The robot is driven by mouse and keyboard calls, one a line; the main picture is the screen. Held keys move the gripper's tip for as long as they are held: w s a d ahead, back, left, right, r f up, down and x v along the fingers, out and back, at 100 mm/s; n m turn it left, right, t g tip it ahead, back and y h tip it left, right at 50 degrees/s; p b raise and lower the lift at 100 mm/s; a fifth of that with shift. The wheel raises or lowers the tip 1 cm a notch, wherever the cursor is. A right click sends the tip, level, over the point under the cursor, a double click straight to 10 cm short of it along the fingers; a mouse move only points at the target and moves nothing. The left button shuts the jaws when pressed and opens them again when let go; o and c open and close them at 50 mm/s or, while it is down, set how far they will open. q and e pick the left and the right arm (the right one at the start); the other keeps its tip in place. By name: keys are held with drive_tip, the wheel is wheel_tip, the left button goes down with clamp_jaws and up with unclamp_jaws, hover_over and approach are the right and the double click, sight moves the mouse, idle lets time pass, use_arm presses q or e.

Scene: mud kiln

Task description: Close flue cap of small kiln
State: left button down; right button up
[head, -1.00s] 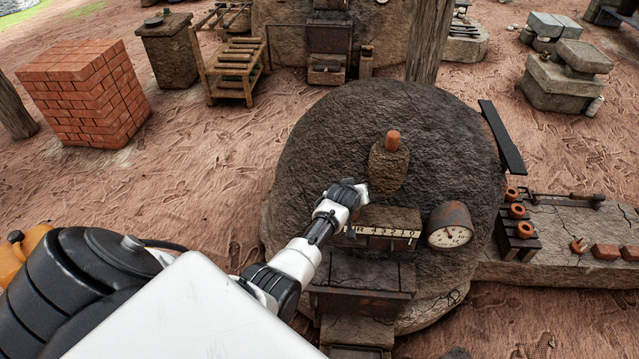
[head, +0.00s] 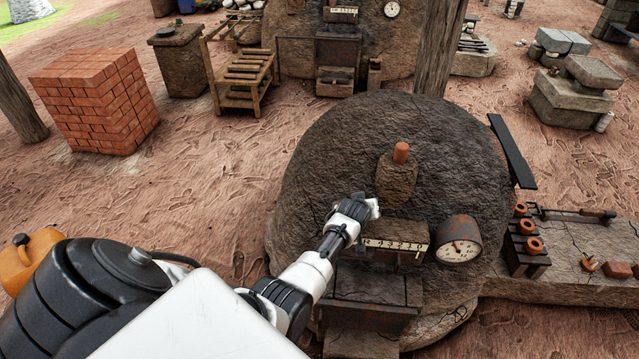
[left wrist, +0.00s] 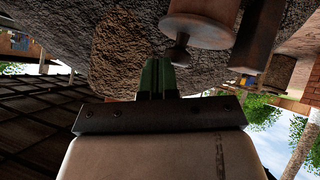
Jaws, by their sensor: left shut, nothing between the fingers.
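The small kiln (head: 330,160) is a dark, rough clay dome in front of me in the head view. A terracotta plug (head: 401,152) stands upright in a clay lump on its front. A black flat bar (head: 512,152) leans at its right side. I cannot tell which part is the flue cap. My left gripper (head: 372,208) is close to the dome front, just below and left of the clay lump. In the left wrist view its fingers (left wrist: 157,77) are shut and empty, close to a brownish round part (left wrist: 205,28) with a small dark knob. My right gripper is out of view.
A round gauge (head: 458,240) and a numbered strip (head: 395,246) sit on the kiln front, above a dark ledge (head: 370,285). A stone bench (head: 560,250) with clay rings extends right. A brick stack (head: 95,100) stands left, with open ground between.

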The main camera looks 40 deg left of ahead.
use_arm(q)
drive_tip(key=shift+r+p, duration=0.5)
drive_tip(key=shift+r, duration=0.05)
wheel_tip(320, 180, up, 3)
drive_tip(key=p, duration=0.2)
drive_tip(key=shift+p, duration=0.3)
drive_tip(key=s+d+r, duration=0.4)
drive_tip(key=s+r, duration=0.2)
drive_tip(key=r, duration=0.1)
drive_tip(key=s+d+f+m+g+h, duration=0.1)
drive_tip(key=s+d+f+m+g, duration=0.15)
drive_tip(key=s+f, duration=1)
drive_tip(key=s+d+f+m+g+h, duration=0.15)
drive_tip(key=s+d+f+m, duration=0.25)
drive_tip(key=s+f, duration=0.8)
drive_tip(key=s+f+m+g, duration=0.1)
drive_tip(key=s+f, duration=0.4)
drive_tip(key=s, duration=0.4)
drive_tip(key=s+f+m+g, duration=0.1)
drive_tip(key=s+f, duration=0.3)
drive_tip(key=s, duration=0.5)
drive_tip(key=s+f+m+g, duration=0.2)
drive_tip(key=s+f, duration=0.3)
drive_tip(key=s, duration=0.4)
drive_tip(key=shift+a+f+g, duration=0.3)
drive_tip(key=shift+a+g, duration=0.1)
drive_tip(key=shift+s, duration=0.1)
